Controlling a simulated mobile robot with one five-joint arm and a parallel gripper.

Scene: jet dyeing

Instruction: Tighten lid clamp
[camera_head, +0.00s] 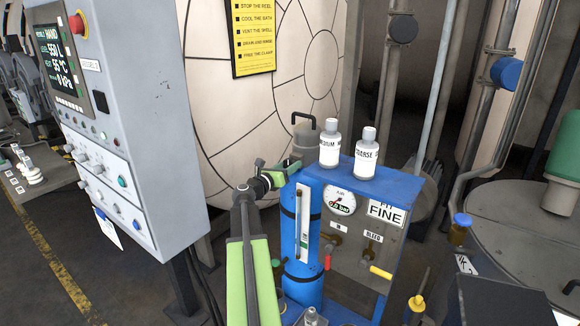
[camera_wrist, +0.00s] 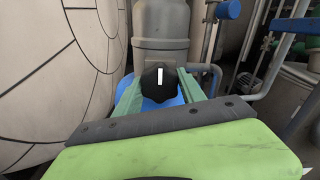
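In the wrist view a black lobed knob (camera_wrist: 159,83) with a white line standing nearly upright faces me. It sits in front of a grey cylindrical body (camera_wrist: 160,30). The two green fingers of my gripper (camera_wrist: 160,84) stand apart, one on each side of the knob. I cannot tell whether they press on it. In the head view my gripper (camera_head: 273,172) reaches toward the grey body with a handle (camera_head: 304,139), beside the large round pale shell (camera_head: 225,110). The knob is not clear there. Which part is the lid clamp is not labelled.
A blue cylinder (camera_head: 303,265) and a blue-topped panel with a gauge (camera_head: 340,202) stand right of my arm. Two white-capped bottles (camera_head: 330,145) (camera_head: 366,155) stand on top. A grey control cabinet (camera_head: 130,130) is at left. Pipes and a vessel are at right.

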